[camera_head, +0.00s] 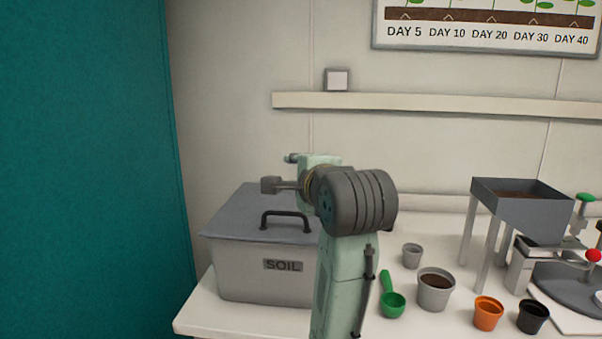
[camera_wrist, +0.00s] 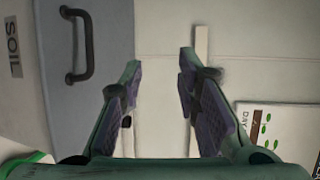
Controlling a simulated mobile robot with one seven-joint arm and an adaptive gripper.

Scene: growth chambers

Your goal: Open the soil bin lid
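The soil bin (camera_head: 262,275) is a grey box labelled SOIL at the left end of the table. Its darker grey lid (camera_head: 238,215) is closed and carries a black bar handle (camera_head: 285,222) near the front. In the wrist view the lid (camera_wrist: 100,118) and handle (camera_wrist: 80,45) are at the left. My gripper (camera_wrist: 158,65) is open and empty, its two fingers apart with the wall between them. The handle is to the left of the fingers, not between them. In the head view my arm hides the bin's right side, and the fingers are not clearly seen.
A green scoop (camera_head: 391,300), a grey pot of soil (camera_head: 436,290), an orange pot (camera_head: 488,313) and a black pot (camera_head: 532,316) stand right of my arm. A raised grey hopper (camera_head: 520,207) is further right. A shelf (camera_head: 440,104) runs along the wall. A teal panel (camera_head: 85,170) is at the left.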

